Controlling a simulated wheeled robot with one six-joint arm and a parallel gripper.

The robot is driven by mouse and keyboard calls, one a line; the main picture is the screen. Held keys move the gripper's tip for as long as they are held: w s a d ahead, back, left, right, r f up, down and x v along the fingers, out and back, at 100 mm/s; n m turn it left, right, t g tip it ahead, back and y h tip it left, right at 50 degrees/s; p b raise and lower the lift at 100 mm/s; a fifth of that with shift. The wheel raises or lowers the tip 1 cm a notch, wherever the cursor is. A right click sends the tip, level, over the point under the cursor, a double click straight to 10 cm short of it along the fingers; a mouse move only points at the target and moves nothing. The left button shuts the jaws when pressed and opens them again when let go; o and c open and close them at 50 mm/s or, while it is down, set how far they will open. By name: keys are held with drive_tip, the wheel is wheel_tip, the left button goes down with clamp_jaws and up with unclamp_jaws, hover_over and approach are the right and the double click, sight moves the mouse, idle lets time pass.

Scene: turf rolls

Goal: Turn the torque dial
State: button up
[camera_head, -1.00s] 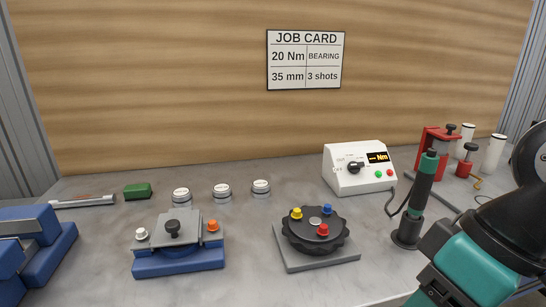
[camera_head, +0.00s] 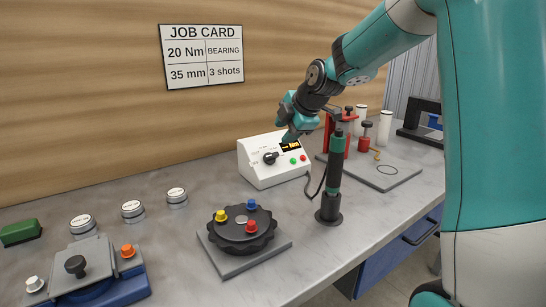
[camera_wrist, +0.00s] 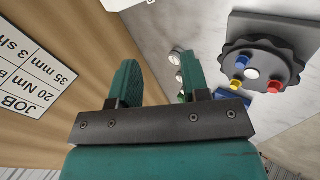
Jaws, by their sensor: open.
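The torque dial (camera_head: 270,157) is a black knob on the sloped front of a white control box (camera_head: 258,176), with a small yellow display (camera_head: 290,147) and green and red buttons to its right. My gripper (camera_head: 288,137) is near the top of the box, above and right of the dial in the head view. I cannot tell whether it touches the box. In the wrist view my gripper (camera_wrist: 158,78) shows two teal fingers spread apart with nothing between them. The dial is not seen in the wrist view. The display's number is too small to read.
The job card (camera_head: 203,57) on the wall reads 20 Nm, 35 mm, 3 shots. A teal-handled driver (camera_head: 335,165) stands right of the box on a cable. A black turntable (camera_head: 240,238) with coloured knobs sits in front.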

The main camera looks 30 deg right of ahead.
drive_tip(key=w+d+n, duration=0.1)
drive_tip(key=w+d, duration=0.1)
drive_tip(key=d, duration=0.3)
drive_tip(key=p, duration=0.3)
approach(272, 155)
drive_tip(key=shift+t+h, duration=0.3)
drive_tip(key=shift+h, duration=0.1)
drive_tip(key=x, duration=0.9)
drive_tip(key=shift+a+f, duration=0.2)
drive_tip(key=shift+f, duration=0.1)
drive_tip(key=shift+c, duration=0.2)
clamp_jaws()
